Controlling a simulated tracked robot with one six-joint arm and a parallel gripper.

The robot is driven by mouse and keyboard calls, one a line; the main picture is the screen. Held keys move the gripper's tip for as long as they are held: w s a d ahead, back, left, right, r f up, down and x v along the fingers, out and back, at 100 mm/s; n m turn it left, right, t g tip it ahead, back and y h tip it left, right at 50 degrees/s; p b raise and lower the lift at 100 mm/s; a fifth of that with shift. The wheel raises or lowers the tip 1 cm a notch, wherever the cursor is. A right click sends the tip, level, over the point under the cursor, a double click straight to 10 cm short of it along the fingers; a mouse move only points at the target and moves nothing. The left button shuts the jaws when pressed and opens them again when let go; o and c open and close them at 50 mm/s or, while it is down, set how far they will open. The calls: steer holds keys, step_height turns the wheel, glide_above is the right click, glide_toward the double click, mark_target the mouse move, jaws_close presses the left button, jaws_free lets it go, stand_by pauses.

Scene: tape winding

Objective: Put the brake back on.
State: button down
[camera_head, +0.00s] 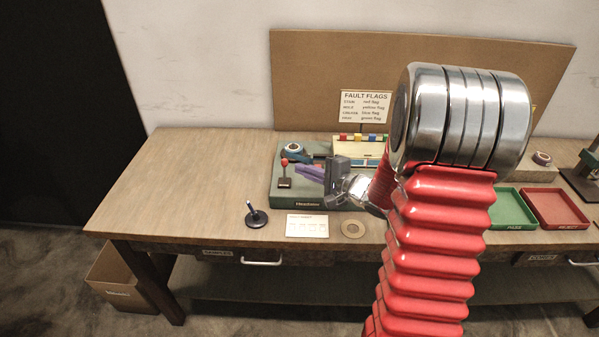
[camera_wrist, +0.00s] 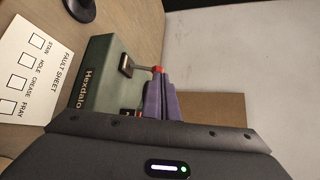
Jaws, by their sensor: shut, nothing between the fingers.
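The green Hexdalo machine (camera_head: 290,200) stands on the bench and also shows in the wrist view (camera_wrist: 92,88). A short lever with a red knob (camera_head: 284,162) stands near its front left corner. I see no brake label, so I cannot be sure this lever is the brake. In the wrist view the red knob (camera_wrist: 158,69) shows just beyond my fingertips, with its dark base plate (camera_wrist: 126,65). My gripper (camera_head: 303,171) is shut and empty, its purple fingers pointing left just right of the lever. Whether they touch the knob I cannot tell.
A blue tape roll (camera_head: 296,152) sits on the machine behind the lever. In front lie a black spindle-like piece (camera_head: 256,217), the fault sheet (camera_head: 307,226) and a tan ring (camera_head: 352,229). Green and red trays (camera_head: 556,208) are at right. The bench's left end is clear.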

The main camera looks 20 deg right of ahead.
steer(key=r+v, duration=0.1)
steer(key=v, duration=0.8)
steer(key=shift+d+r, duration=0.15)
steer(key=shift+d, duration=0.15)
steer(key=s+a+f+n+g, duration=0.3)
steer(key=s+a+g, duration=0.2)
steer(key=s+a, duration=0.15)
steer(key=s+a+f+n+g, duration=0.2)
steer(key=s+a+n+g, duration=0.3)
steer(key=s, duration=0.3)
steer(key=s+a+r+n+h, duration=0.2)
steer(key=s+a+r+n, duration=0.1)
steer(key=r, duration=0.3)
steer(key=s+a+r+n+t+h, duration=0.1)
steer(key=s+a+r+n+h, duration=0.2)
steer(key=r+n, duration=0.3)
steer(key=shift+s+a+t, duration=0.3)
steer(key=shift+a, duration=0.3)
